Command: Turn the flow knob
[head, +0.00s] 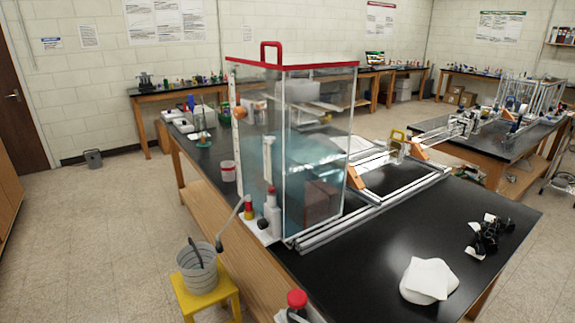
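A clear tank (318,150) with a red rim and partly filled with bluish water stands on the black bench (440,240). At its lower front left corner is a white fitting with a black round knob (263,222) and a red-topped upright part (272,195). A small red and yellow part (248,210) sits beside them, with a thin tube leading down. An orange round part (240,112) is higher on the tank's left edge. I cannot tell which of these is the flow knob. My gripper is not in view.
A bucket (197,275) stands on a yellow stool (205,300) left of the bench. A red-capped object (297,299) is at the bottom edge. White cloths (428,280) and black goggles (488,237) lie on the bench.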

